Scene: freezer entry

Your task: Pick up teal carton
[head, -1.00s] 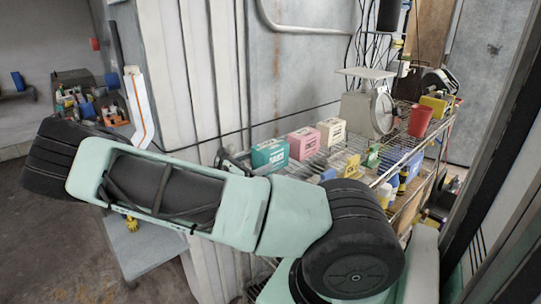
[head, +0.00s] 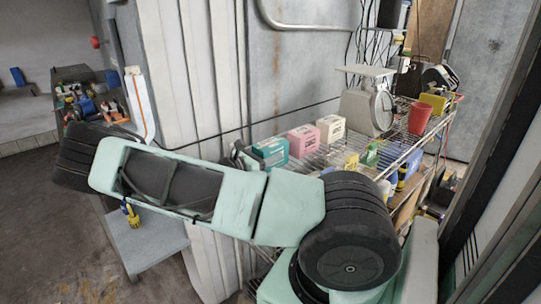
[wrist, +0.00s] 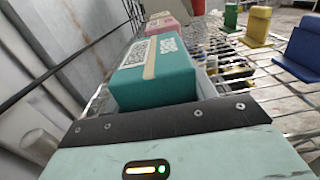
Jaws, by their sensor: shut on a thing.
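The teal carton (head: 271,152) is at the near left end of the wire shelf in the head view, with white lettering on its side. In the wrist view the teal carton (wrist: 160,72) lies right in front of my gripper (wrist: 158,98), with a tan strip and a printed code on top. My gripper is shut on it. In the head view the gripper (head: 240,157) is dark and partly hidden behind my arm. I cannot tell whether the carton still touches the shelf.
A pink carton (head: 303,141) and a cream carton (head: 331,128) stand in a row beyond it on the wire shelf (head: 325,155). A scale (head: 368,108) and a red cup (head: 420,118) are farther back. The wall runs close along the shelf's left side.

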